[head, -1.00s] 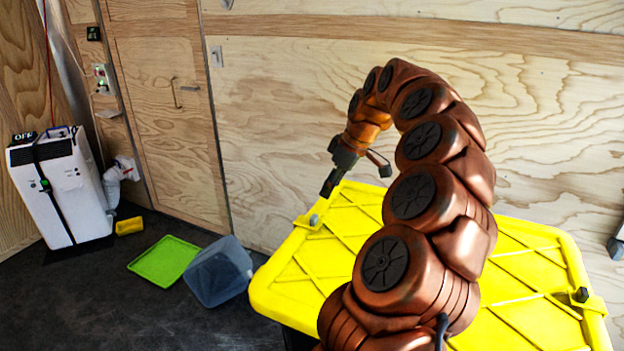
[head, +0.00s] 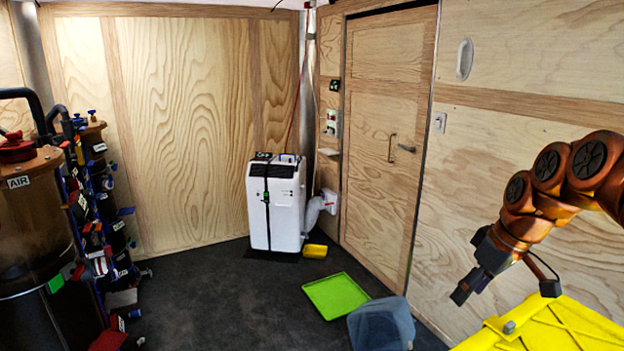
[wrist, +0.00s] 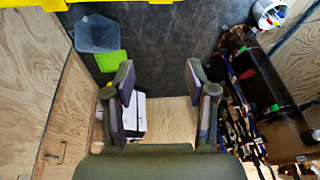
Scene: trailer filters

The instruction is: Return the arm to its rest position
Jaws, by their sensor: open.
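My copper-coloured arm enters at the right edge of the head view, with my gripper (head: 468,290) pointing down and left beside the yellow lid. In the wrist view my gripper (wrist: 158,88) has its two fingers spread wide apart with nothing between them but the view of the far wall and floor. It is empty and touches nothing that I can see. The rest of the arm is cut off by the right edge of the head view.
A yellow lid (head: 555,328) lies at lower right. A clear bin (head: 380,325) and a green tray (head: 335,296) are on the dark floor. A white machine (head: 276,205) stands by the door (head: 387,140). Brown cylinders (head: 30,220) and a cluttered valve rack (head: 98,200) stand left. The middle floor is clear.

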